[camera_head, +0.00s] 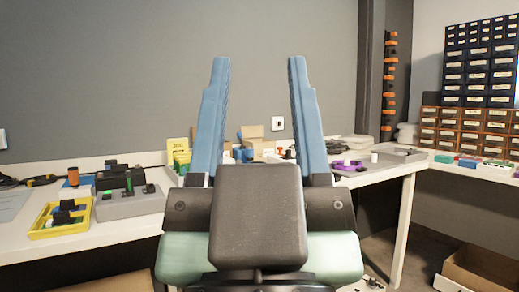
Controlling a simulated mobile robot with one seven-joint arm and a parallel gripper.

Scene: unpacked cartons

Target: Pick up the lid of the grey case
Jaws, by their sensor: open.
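My gripper (259,62) is in the middle foreground, its two blue fingers pointing up and spread wide apart, with nothing between them. A low grey box-like case (130,206) stands on the left table, with dark and green parts on top. A shallow grey case or tray (410,157) lies on the right part of the table. I cannot tell which is the grey case, and no separate lid is clear. My gripper is apart from both and much nearer the camera. It hides the middle of the table.
A yellow tray (62,219) with dark parts sits beside the left grey box. A cardboard box (251,134) and yellow items (179,149) are at the back. A purple ring (348,166) lies on the right. Drawer cabinets (481,65) stand far right; an open carton (482,272) is on the floor.

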